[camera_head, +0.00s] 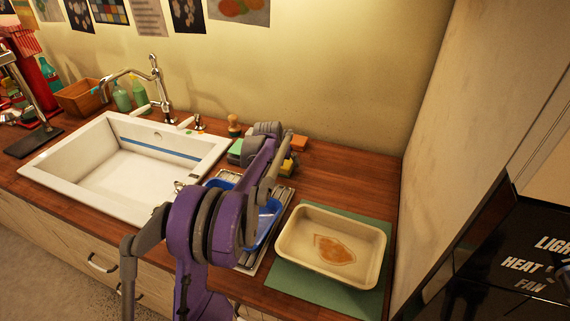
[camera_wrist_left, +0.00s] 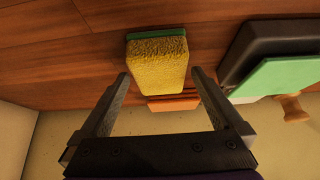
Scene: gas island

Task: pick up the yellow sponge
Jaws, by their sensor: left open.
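The yellow sponge (camera_wrist_left: 157,65) has a green layer along one edge. In the left wrist view it lies on the wooden counter, between and just beyond the fingertips of my left gripper (camera_wrist_left: 158,76). The gripper is open, with a finger on each side of the sponge, and I see no firm grip on it. In the head view only a small part of the yellow sponge (camera_head: 287,166) shows; my left arm and hand hide the rest. My right gripper is not in view.
An orange block (camera_wrist_left: 174,103) lies behind the sponge, near the wall. A green sponge (camera_wrist_left: 285,75) on a dark holder and a wooden brush (camera_head: 233,126) are close by. The sink (camera_head: 125,160), a drying rack and a tray (camera_head: 288,250) on a green mat surround the arm.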

